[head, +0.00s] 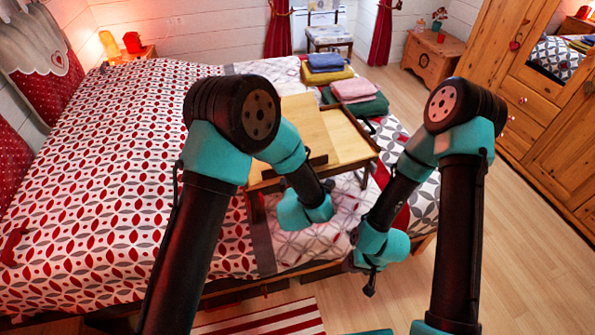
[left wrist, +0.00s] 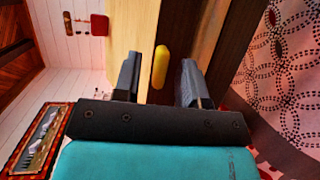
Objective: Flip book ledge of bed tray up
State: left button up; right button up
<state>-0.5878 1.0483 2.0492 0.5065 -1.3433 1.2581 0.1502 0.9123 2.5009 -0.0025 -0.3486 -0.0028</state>
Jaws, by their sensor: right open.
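The wooden bed tray (head: 345,135) stands on the bed, with a light wood top. A dark brown strip, apparently its book ledge (head: 318,160), runs along its near side, partly hidden by my left arm; its tilt is unclear. In the left wrist view the dark strip (left wrist: 186,25) lies beside light wood, with a yellow rounded piece (left wrist: 161,66) in front. My left gripper (left wrist: 160,60) is open, its fingers apart on either side of the yellow piece. In the head view its jaws are hidden by my arm. My right gripper (head: 366,272) is open and empty, low by the bed's near edge.
Folded towels (head: 357,93) lie behind the tray and to its right, on the bed (head: 110,170). A wooden wardrobe (head: 545,130) stands at the right. The wooden floor (head: 480,260) between bed and wardrobe is clear.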

pick_arm(q)
jog(key=s+a+r, duration=0.1)
jog(key=s, duration=0.7)
jog(key=s+a+r, duration=0.1)
jog(key=s, duration=0.8)
jog(key=shift+a+r, duration=0.25)
jog(key=shift+r, duration=0.05)
